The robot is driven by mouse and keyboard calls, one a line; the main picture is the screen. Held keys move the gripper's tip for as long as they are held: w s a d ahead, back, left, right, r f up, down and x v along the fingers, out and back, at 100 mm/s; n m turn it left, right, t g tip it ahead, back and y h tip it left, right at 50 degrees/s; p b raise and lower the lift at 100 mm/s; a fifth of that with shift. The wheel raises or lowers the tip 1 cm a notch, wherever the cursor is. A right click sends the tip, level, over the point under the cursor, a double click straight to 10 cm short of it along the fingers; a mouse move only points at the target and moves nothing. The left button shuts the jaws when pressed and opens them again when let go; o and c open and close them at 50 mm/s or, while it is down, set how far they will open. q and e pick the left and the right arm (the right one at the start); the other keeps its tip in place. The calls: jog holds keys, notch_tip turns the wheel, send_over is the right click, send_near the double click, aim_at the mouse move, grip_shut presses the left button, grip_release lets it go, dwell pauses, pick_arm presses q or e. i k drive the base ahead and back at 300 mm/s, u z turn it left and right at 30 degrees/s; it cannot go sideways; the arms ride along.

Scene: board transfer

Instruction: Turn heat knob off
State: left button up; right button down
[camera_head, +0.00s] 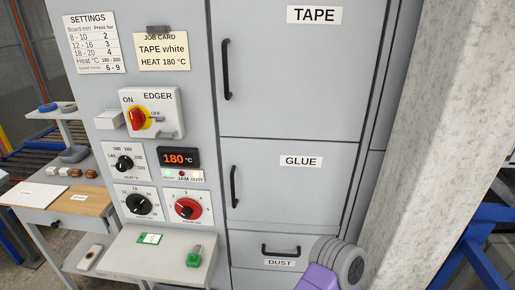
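The heat knob (124,163) is a small black dial on a white plate marked HEAT °C, on the left part of the grey machine front. Numbers ring its upper side; its exact pointer setting is too small to read. The display (179,158) to its right shows 180 °C in orange. Neither gripper is in view. A purple and grey part of my arm shows at the bottom edge, right of centre, apart from the knob.
Below sit a larger black dial (138,204) and a red dial (187,208). A shelf (130,262) with green items juts out under them. Cabinet doors with black handles stand to the right, then a concrete pillar (430,130). A wooden-topped table (95,203) is at left.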

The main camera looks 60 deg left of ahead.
aim_at(124, 163)
jog(key=u, duration=3.65)
jog(key=i, duration=0.5)
jog(key=z, duration=0.55)
